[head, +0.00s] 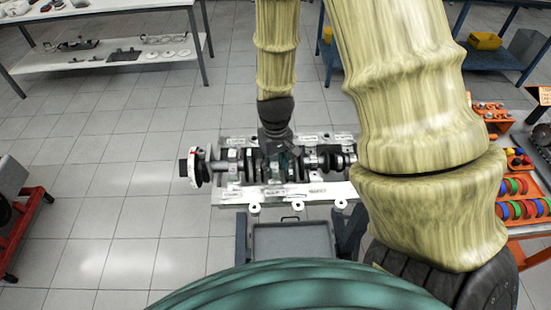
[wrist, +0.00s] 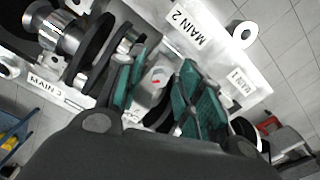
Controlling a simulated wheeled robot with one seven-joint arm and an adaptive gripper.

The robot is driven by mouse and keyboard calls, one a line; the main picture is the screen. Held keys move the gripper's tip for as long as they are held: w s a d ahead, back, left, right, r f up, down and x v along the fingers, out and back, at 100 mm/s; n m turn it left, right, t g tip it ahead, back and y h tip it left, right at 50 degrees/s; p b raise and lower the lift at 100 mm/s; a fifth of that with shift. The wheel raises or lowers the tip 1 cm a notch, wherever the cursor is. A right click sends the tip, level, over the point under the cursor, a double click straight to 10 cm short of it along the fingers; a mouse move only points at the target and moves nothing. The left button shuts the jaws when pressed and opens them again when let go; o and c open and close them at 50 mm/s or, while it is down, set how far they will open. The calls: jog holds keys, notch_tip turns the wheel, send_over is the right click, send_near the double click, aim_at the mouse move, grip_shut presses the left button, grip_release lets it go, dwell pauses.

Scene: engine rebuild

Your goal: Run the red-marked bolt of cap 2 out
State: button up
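The engine block (head: 232,197) lies across the middle of the head view with a crankshaft (head: 201,167) along it. In the wrist view, my gripper (wrist: 163,78) points down at the block, its two teal-padded fingers apart. A pale metal cap part (wrist: 146,97) with a red mark (wrist: 157,82) shows between the fingers, near the plate labelled MAIN 2 (wrist: 190,28). I cannot make out the bolt's outline or any contact with the pads. In the head view, my gripper (head: 283,160) is over the middle of the crankshaft, and its fingertips are hard to see.
Labels MAIN 3 (wrist: 47,86) and MAIN 1 (wrist: 235,82) lie to either side. A grey tray (head: 292,240) stands in front of the block. An orange rack with coloured rings (head: 522,209) is at the right. Open floor lies to the left.

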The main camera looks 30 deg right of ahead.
aim_at(275, 167)
jog(key=shift+r, duration=0.2)
notch_tip(275, 167, up, 12)
jog(key=shift+f, duration=0.15)
dwell(0.6)
